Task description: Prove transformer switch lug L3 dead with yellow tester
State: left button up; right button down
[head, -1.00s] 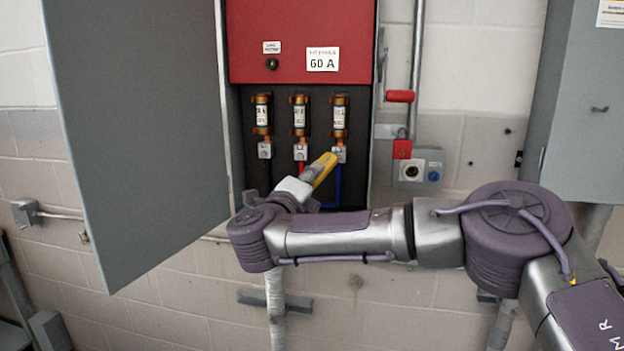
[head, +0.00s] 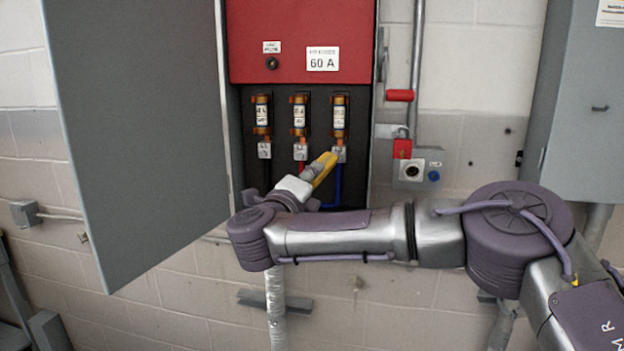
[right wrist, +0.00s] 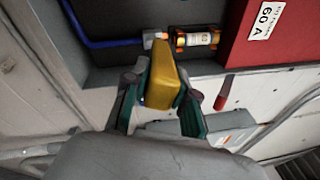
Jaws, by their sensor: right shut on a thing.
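The yellow tester (head: 324,165) is held in my right gripper (head: 309,178), its far end at the right-hand lug (head: 339,154), the one with the blue wire. In the right wrist view my right gripper (right wrist: 160,108) is shut on the tester (right wrist: 162,75), and the tester's tip is close by the lug (right wrist: 152,38) under the fuse (right wrist: 197,39); I cannot tell whether they touch. The left lug (head: 264,151) has a black wire and the middle lug (head: 300,151) a red wire. My left gripper is not in view.
The open grey door (head: 135,130) hangs at the left of the switch box. A red cover (head: 300,40) marked 60 A sits above the fuses. A red handle (head: 399,96) and a grey outlet box (head: 418,168) stand at the right. A grey cabinet (head: 590,110) is further right.

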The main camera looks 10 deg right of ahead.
jog(key=shift+r+b, duration=0.1)
jog(key=shift+b, duration=0.5)
dwell(1.6)
jog(key=shift+s+a+f+b, duration=0.15)
jog(key=shift+s+f+b, duration=0.2)
jog(key=shift+b, duration=0.45)
jog(key=d+b+v, duration=0.1)
jog(key=b+v, duration=0.4)
jog(key=v, duration=0.1)
jog(key=shift+s+r+b, duration=0.3)
jog(key=shift+s+r, duration=0.05)
jog(key=shift+r, duration=0.35)
